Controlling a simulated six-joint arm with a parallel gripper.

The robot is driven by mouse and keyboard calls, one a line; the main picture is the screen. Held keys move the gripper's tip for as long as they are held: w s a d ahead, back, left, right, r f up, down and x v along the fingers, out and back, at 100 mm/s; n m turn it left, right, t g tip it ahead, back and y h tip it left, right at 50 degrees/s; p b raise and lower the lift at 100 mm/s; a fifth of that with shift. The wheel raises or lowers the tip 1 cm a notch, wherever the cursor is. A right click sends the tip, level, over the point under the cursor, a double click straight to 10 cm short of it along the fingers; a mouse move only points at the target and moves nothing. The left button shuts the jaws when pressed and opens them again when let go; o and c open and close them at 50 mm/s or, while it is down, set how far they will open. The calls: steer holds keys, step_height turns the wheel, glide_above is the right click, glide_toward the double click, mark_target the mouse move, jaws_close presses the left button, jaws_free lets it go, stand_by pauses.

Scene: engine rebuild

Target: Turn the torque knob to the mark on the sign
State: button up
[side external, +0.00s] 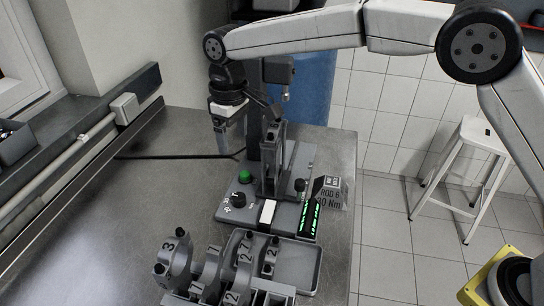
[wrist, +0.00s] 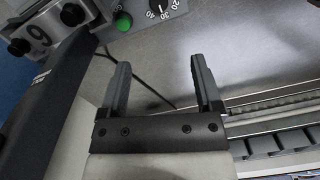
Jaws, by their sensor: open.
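The torque knob (side external: 238,199) is a small dark dial on the grey base of the press-like stand, in front of the green button (side external: 244,176). In the wrist view the knob (wrist: 158,5) is cut by the top edge, with 20, 30 and 40 printed around it; its pointer setting is not clear. The sign (side external: 331,194) at the base's right reads "ROD 6" and a Nm value whose first digit is hard to read. My gripper (side external: 221,148) is above and behind the knob, clear of it. Its fingers (wrist: 160,66) are apart with nothing between them.
The stand's dark column (side external: 270,140) rises right of my gripper. A grey holder with several numbered rod parts (side external: 237,262) sits at the front. A green-lit strip (side external: 310,217) lies beside the sign. The metal bench (side external: 110,220) is clear on the left; a rail runs along its left wall.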

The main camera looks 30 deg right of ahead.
steer(key=shift+m+t, duration=0.3)
steer(key=shift+m, duration=0.4)
steer(key=d+r, duration=0.1)
steer(key=d, duration=0.1)
steer(key=s+d+r, duration=0.1)
steer(key=d+r, duration=0.1)
steer(key=s+d+r, duration=0.1)
steer(key=d, duration=0.2)
steer(key=shift+d+r, duration=0.1)
steer(key=shift+r, duration=0.15)
steer(key=s+d+r+m+t, duration=0.1)
steer(key=s+d+m, duration=0.1)
steer(key=s+d, duration=0.6)
steer(key=shift+d, duration=1.75)
steer(key=s+d+f+m, duration=0.1)
steer(key=s+d+f, duration=0.3)
steer(key=s+f, duration=0.2)
steer(key=s+d+f+m+t, duration=0.1)
steer(key=s+d+f+m, duration=0.1)
steer(key=s+d+f, duration=0.2)
step_height(320, 180, down, 4)
steer(key=shift+s+f, duration=0.25)
steer(key=shift+s, duration=0.95)
